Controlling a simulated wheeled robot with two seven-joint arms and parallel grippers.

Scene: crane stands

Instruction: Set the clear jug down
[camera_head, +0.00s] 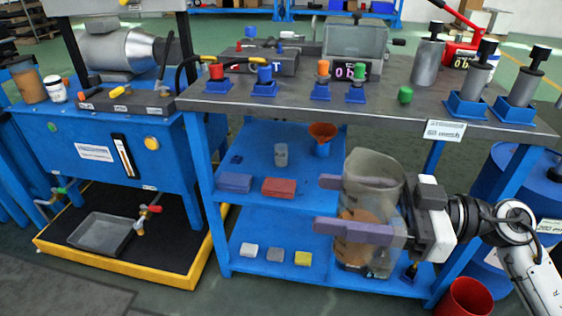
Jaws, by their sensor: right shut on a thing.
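The clear jug (374,168) is a tall see-through vessel in front of the right part of the blue workbench. My right gripper (345,205) comes in from the right with its two long purple-grey fingers across the jug, and it is shut on the jug. The jug looks about upright. An orange-brown patch shows through its lower part, and I cannot tell whether it is contents or something behind. The jug's base overlaps the bench's lower shelf in the picture, and I cannot tell whether it touches anything. My left gripper is not in view.
The grey bench top (385,103) holds several grey cylinders on blue bases, small coloured plugs and a scale. The middle shelf (262,150) holds an orange funnel (322,131), a small grey cup and blocks. A red bucket (464,298) and blue drum (520,190) stand at right.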

